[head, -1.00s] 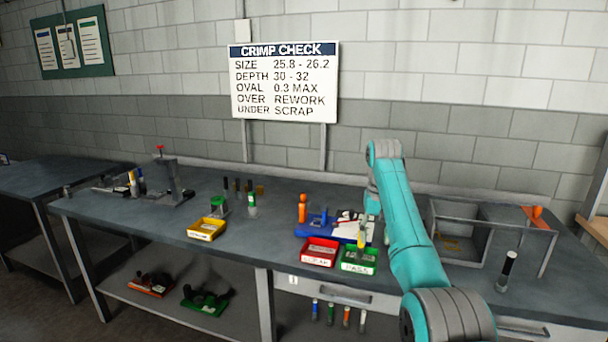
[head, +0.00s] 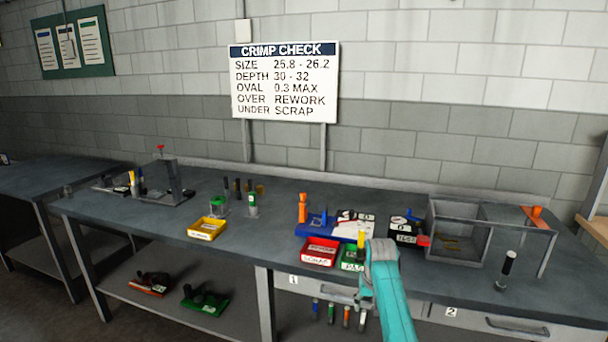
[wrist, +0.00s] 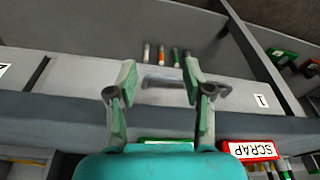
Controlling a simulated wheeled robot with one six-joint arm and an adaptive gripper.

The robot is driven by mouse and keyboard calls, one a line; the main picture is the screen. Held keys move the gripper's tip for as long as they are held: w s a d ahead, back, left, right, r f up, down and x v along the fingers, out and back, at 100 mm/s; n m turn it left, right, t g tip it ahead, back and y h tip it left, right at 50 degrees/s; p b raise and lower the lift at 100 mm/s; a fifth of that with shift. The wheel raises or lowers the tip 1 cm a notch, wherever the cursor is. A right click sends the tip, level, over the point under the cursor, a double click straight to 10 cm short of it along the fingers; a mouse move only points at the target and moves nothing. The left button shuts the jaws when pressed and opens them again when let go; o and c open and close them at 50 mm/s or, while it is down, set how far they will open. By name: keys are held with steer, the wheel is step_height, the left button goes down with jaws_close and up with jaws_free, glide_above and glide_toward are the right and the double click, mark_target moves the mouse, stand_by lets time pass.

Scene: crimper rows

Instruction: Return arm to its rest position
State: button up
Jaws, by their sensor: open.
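My arm (head: 388,298) shows in the head view in front of the bench, at the right of centre. Its bend covers part of the green bin (head: 350,258). My gripper (wrist: 158,80) shows in the wrist view with its two fingers apart and nothing between them. Beyond the fingers are the bench's front edge and a drawer front (wrist: 165,92).
The bench (head: 270,232) carries a red SCRAP bin (head: 319,252), a yellow bin (head: 207,229), a blue tool (head: 317,224), an orange-handled part (head: 302,208) and a grey open box (head: 458,236). A dark cylinder (head: 507,268) stands at the right. The bench's left-middle top is fairly clear.

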steer(key=s+f+t, duration=0.1)
steer(key=s+f, duration=0.5)
steer(key=f, duration=0.4)
steer(key=s+f+t, duration=0.2)
steer(key=s+f, duration=0.4)
steer(key=f, duration=0.4)
steer(key=s+f+t, duration=0.2)
steer(key=s+f, duration=0.1)
steer(key=s, duration=0.8)
steer(key=s+f+t, duration=0.1)
steer(key=s+f, duration=0.3)
steer(key=s, duration=0.6)
steer(key=s+r+t, duration=0.2)
steer(key=s+r, duration=0.3)
steer(key=s, duration=0.6)
steer(key=s+r+t, duration=0.1)
steer(key=s+r, duration=0.3)
steer(key=s, duration=0.6)
steer(key=s+r+t, duration=0.1)
steer(key=s+r, duration=0.5)
steer(key=r, duration=0.4)
steer(key=s+r+t, duration=0.2)
steer(key=s+r, duration=0.5)
steer(key=r, duration=0.3)
steer(key=shift+s+a+r+n, duration=0.2)
steer(key=shift+s+r+n, duration=0.05)
steer(key=shift+r+n, duration=0.05)
